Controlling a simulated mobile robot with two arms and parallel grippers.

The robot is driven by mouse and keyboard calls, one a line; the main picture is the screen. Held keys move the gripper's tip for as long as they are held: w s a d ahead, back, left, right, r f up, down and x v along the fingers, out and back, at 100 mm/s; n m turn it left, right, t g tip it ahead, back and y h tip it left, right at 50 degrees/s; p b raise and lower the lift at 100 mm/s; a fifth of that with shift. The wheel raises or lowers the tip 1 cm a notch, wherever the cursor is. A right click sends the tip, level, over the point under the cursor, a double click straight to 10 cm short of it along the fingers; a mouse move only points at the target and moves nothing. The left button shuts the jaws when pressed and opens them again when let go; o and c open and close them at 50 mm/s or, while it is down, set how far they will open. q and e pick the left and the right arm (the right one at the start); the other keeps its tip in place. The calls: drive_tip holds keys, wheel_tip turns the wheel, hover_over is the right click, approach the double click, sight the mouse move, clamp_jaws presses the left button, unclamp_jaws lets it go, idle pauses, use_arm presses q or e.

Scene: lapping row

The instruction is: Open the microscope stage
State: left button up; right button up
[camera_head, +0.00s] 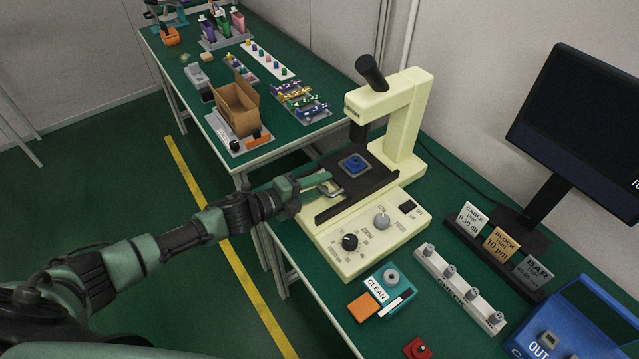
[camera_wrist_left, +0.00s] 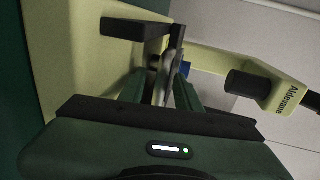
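The cream microscope (camera_head: 404,112) stands on the green bench, with a black eyepiece and two knobs on its base. Its dark stage (camera_head: 372,180) carries a blue square piece (camera_head: 354,163) in a grey holder. A metal handle (camera_head: 336,191) sticks out at the stage's left side. My left gripper (camera_head: 322,184) is at this handle. In the left wrist view the fingers of the left gripper (camera_wrist_left: 160,88) stand apart with the grey handle (camera_wrist_left: 166,75) between them; firm contact on both sides does not show. My right gripper is not in view.
A teal CLEAN block (camera_head: 388,291), a white rack of grey pegs (camera_head: 459,289) and a blue OUT bin (camera_head: 585,318) stand in front right. A monitor (camera_head: 580,120) stands at right. Another bench behind holds a cardboard box (camera_head: 236,106) and small parts.

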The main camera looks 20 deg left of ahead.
use_arm(q)
drive_tip(key=shift+c, duration=0.2)
clamp_jaws()
drive_tip(key=shift+s, duration=0.1)
idle(1.1)
